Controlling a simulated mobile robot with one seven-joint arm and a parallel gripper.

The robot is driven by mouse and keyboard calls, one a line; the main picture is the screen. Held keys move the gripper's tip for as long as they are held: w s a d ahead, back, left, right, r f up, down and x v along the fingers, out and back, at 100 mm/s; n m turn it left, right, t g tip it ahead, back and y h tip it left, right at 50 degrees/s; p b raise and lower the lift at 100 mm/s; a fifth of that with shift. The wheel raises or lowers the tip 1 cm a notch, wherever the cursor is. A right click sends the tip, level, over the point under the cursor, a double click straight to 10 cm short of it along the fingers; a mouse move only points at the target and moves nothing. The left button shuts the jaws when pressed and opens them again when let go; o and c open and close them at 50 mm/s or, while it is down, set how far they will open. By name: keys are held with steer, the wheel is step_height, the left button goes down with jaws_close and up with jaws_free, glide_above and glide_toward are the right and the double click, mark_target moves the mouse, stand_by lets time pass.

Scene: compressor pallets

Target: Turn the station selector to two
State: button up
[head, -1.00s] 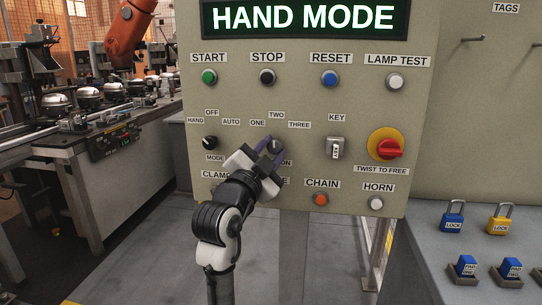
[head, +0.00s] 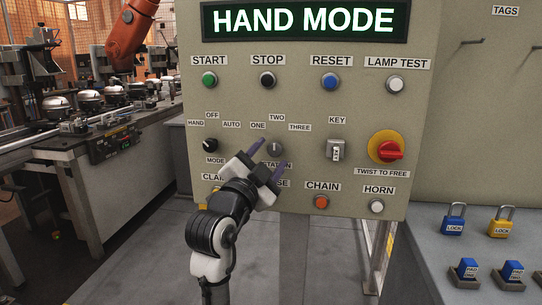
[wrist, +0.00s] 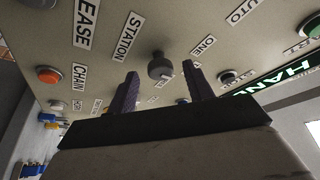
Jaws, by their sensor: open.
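The station selector (head: 275,148) is a small grey knob on the beige panel, with labels ONE, TWO and THREE around its top. In the head view its handle looks roughly upright, toward TWO, though it is small. My gripper (head: 270,157) is open, with its two purple fingers apart, just in front of and below the knob. In the wrist view the selector (wrist: 160,66) shows beyond and between the fingertips (wrist: 164,76), apart from them. My gripper hides part of the STATION label and the labels below.
The mode knob (head: 210,145) is left of the selector, the key switch (head: 335,149) right. The red emergency stop (head: 390,150) is farther right. Below are the orange chain button (head: 321,202) and horn button (head: 376,206). The display (head: 304,20) reads HAND MODE.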

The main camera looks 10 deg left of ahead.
steer(key=b+v, duration=0.1)
steer(key=v, duration=1.1)
steer(key=shift+b, duration=0.4)
steer(key=shift+s, duration=0.1)
